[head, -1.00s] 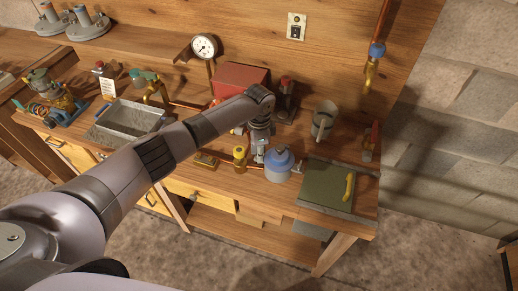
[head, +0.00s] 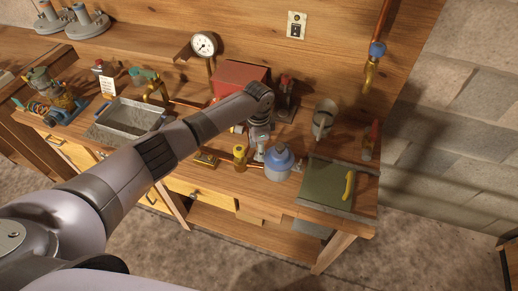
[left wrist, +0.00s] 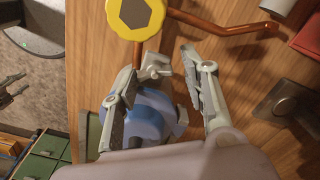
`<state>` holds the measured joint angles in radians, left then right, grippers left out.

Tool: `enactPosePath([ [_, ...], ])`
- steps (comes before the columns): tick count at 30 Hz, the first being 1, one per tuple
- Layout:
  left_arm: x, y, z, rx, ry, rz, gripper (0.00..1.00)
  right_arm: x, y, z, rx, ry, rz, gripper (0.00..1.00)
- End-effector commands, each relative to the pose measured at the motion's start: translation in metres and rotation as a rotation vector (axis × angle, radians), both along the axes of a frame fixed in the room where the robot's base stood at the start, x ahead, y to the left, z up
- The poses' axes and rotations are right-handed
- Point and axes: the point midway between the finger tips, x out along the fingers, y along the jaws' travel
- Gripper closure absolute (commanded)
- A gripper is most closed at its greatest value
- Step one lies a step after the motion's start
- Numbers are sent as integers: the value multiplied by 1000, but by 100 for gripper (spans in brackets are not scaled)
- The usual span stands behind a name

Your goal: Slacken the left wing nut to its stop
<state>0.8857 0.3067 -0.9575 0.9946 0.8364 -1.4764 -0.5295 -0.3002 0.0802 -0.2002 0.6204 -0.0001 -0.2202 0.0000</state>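A blue-topped vessel (head: 279,160) stands near the front of the bench; its blue body (left wrist: 150,118) also shows in the left wrist view. A small grey winged piece (left wrist: 156,66), which looks like a wing nut, sits at its upper edge. My left gripper (head: 259,153) is beside the vessel. In the left wrist view its fingers (left wrist: 154,68) are spread, one on each side of the winged piece, with gaps visible. I cannot tell whether any finger touches it. What seems to be my right gripper (left wrist: 12,86) shows at the left edge, its prongs apart, away from the bench.
A yellow knob (left wrist: 135,14) and copper pipe (left wrist: 225,28) are close to my left fingers. A red box (head: 238,78) stands behind. A green board (head: 322,186) with a yellow handle lies right of the vessel. A metal mug (head: 323,122) stands behind the board.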

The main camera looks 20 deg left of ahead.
Motion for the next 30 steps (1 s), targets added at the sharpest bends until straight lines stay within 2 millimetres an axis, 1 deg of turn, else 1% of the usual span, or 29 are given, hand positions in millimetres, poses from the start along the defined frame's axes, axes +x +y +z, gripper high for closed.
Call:
enactPosePath([
  [1, -1, 0, -1, 0, 2, 0, 54, 0, 0, 0, 0, 0, 0, 60],
  [3, -1, 0, -1, 0, 4, -1, 49, 0, 0, 0, 0, 0, 0, 60],
  [4, -2, -1, -2, 1, 5, -1, 48, 0, 0, 0, 0, 0, 0, 60],
  [11, -3, -1, -2, 0, 8, -3, 48, 1, -1, 0, -1, -1, 0, 60],
  [14, -3, -2, 1, -1, 8, -3, 48, 1, -2, 0, -2, -1, 0, 60],
  [17, -2, -1, 12, -1, 6, -3, 48, 1, -1, 0, -1, -1, 0, 60],
  [20, -2, -2, 31, -2, 4, -4, 48, 1, -1, 0, -1, -1, 0, 60],
  [27, -2, -1, 83, -2, 3, -3, 48, 0, 0, 0, 0, 0, 0, 60],
  [30, -2, -1, 99, 0, 4, -3, 48, 0, 0, 0, 0, 0, 0, 60],
])
